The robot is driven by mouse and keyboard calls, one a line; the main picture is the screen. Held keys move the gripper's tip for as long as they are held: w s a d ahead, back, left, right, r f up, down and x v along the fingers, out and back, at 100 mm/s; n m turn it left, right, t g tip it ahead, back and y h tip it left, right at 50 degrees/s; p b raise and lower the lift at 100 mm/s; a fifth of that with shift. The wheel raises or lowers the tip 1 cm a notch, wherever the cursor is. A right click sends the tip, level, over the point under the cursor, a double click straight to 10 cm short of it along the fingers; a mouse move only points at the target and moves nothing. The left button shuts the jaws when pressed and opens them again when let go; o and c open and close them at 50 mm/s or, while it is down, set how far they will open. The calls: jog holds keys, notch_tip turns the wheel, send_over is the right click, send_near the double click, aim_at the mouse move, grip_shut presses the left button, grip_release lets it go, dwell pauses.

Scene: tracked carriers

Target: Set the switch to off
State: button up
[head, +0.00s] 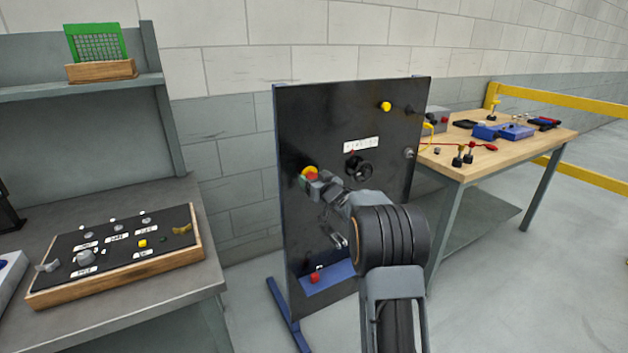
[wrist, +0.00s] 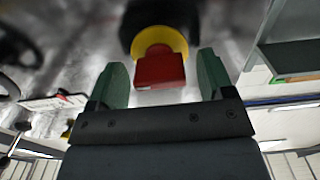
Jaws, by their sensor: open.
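The black upright panel (head: 330,125) stands in the middle of the head view. A red-handled switch (head: 311,175) with a yellow ring sits at its left side. In the wrist view the red handle (wrist: 160,70) lies between my two green fingers, with the yellow ring and a black part behind it. My gripper (head: 308,181) is open around the handle; it also shows in the wrist view (wrist: 160,82). Gaps show on both sides of the handle. My arm hides part of the panel. I cannot read any on or off marking at the switch.
The panel also carries a black handwheel (head: 358,169), a white scale (head: 361,145), a yellow knob (head: 385,106) and a red knob (head: 314,278) low down. A bench with a control box (head: 120,250) stands left. A wooden table (head: 500,150) stands right.

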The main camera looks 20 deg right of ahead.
jog(key=c, duration=0.9)
